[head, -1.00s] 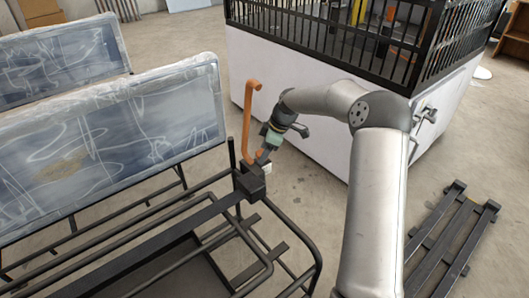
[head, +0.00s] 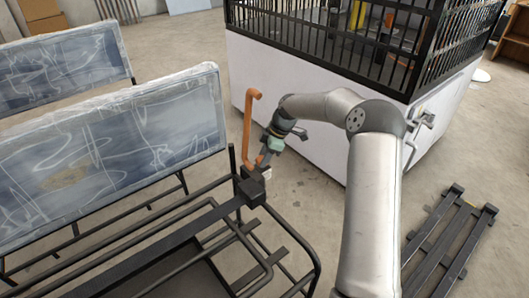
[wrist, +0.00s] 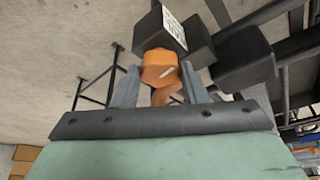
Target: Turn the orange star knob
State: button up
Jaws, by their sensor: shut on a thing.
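The orange star knob (wrist: 160,68) is at the upper middle of the wrist view, against a black block (wrist: 158,30) with a white label. My gripper (wrist: 158,85) has one grey finger on each side of the knob and is shut on it. An orange stem shows below the knob between the fingers. In the head view my gripper (head: 264,157) reaches the black block (head: 249,188) on the bench frame from the upper right. A little orange shows there beside the fingers; most of the knob is hidden.
A tall orange bar (head: 248,130) stands close to the left of my gripper. The black bench frame (head: 285,225) and plastic-wrapped backrests (head: 110,140) fill the left. A white-sided cage (head: 300,100) stands behind my arm. A dark pallet (head: 455,235) lies on the floor at right.

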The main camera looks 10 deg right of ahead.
jog(key=n+p, duration=0.1)
jog(key=n+g+p, duration=0.1)
jog(key=n+p, duration=0.1)
jog(key=shift+w+r+n, duration=0.15)
jog(key=shift+r+n, duration=0.05)
jog(key=shift+n, duration=0.1)
jog(key=n+g+p, duration=0.1)
jog(key=n, duration=0.1)
jog(key=n+g+p, duration=0.1)
jog(key=n+p, duration=0.1)
jog(key=shift+w+a+f+n+h, duration=0.1)
jog(key=shift+w+n+h, duration=0.05)
jog(key=shift+n+h, duration=0.2)
jog(key=n+g+h+p, duration=0.1)
jog(key=n, duration=0.3)
jog(key=shift+a+f, duration=0.1)
jog(key=shift+a, duration=0.05)
jog(key=shift+w+n+g+h, duration=0.1)
jog(key=shift+n+g+h, duration=0.5)
jog(key=shift+n, duration=1.45)
jog(key=o, duration=1)
jog(key=shift+a, duration=0.1)
